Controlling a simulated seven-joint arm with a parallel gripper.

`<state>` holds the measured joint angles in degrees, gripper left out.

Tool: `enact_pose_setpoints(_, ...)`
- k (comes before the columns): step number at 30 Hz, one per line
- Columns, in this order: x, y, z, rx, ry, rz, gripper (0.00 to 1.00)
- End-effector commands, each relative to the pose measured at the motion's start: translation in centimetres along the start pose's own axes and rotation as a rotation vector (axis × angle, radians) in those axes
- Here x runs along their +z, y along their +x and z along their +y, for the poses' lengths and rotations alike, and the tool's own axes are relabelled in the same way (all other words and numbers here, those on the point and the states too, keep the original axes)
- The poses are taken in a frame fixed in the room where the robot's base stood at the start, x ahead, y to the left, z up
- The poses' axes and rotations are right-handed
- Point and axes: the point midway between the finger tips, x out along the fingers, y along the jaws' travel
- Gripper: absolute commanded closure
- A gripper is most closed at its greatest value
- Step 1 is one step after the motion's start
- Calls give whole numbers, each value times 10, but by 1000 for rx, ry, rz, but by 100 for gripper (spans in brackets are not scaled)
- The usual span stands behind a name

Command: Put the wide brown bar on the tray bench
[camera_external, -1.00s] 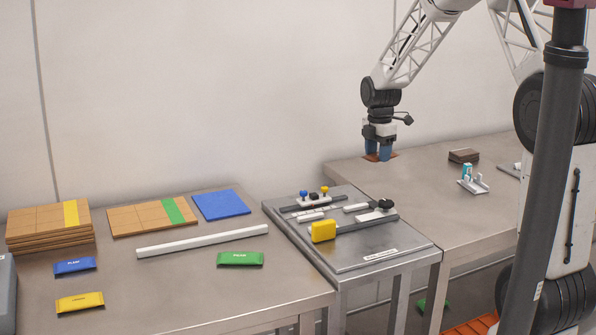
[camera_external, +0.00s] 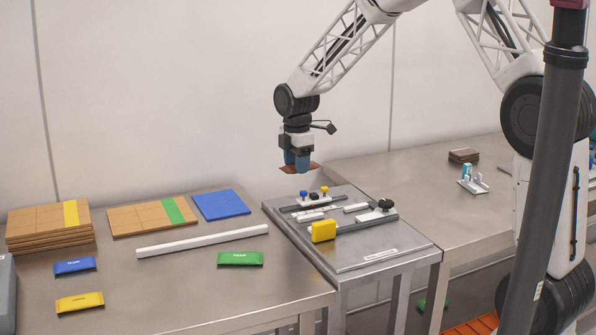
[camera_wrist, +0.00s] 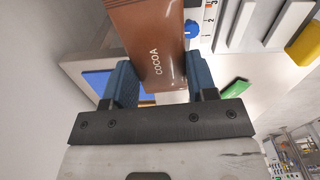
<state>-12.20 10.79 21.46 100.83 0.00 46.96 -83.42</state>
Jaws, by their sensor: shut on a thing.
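The wide brown bar (camera_wrist: 150,30), printed COCOA, is held flat between the two blue fingers of my gripper (camera_wrist: 160,78) in the wrist view. In the external view my gripper (camera_external: 297,163) is in the air behind the middle fixture, with the bar (camera_external: 314,168) sticking out on both sides. The left bench (camera_external: 190,285) holds tan boards with yellow (camera_external: 72,214) and green (camera_external: 172,210) stripes, a blue square (camera_external: 221,204), and blue (camera_external: 75,266), yellow (camera_external: 80,303) and green (camera_external: 240,259) bars.
A white rod (camera_external: 202,242) lies across the left bench. The middle fixture plate (camera_external: 375,255) carries rails, knobs and a yellow block (camera_external: 323,231). The right bench (camera_external: 420,190) holds a brown stack (camera_external: 463,155) and a small white stand (camera_external: 473,186). Bare metal shows at the left bench's front.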

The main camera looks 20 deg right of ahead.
Motion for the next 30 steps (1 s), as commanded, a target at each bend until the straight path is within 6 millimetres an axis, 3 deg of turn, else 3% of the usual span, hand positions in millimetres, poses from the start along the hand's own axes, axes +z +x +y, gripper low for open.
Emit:
enact_pose_setpoints(14, -127, -1, -9, 1, 17, 0, 71)
enact_pose_setpoints(30, -267, -1, -44, 2, 40, 1, 71)
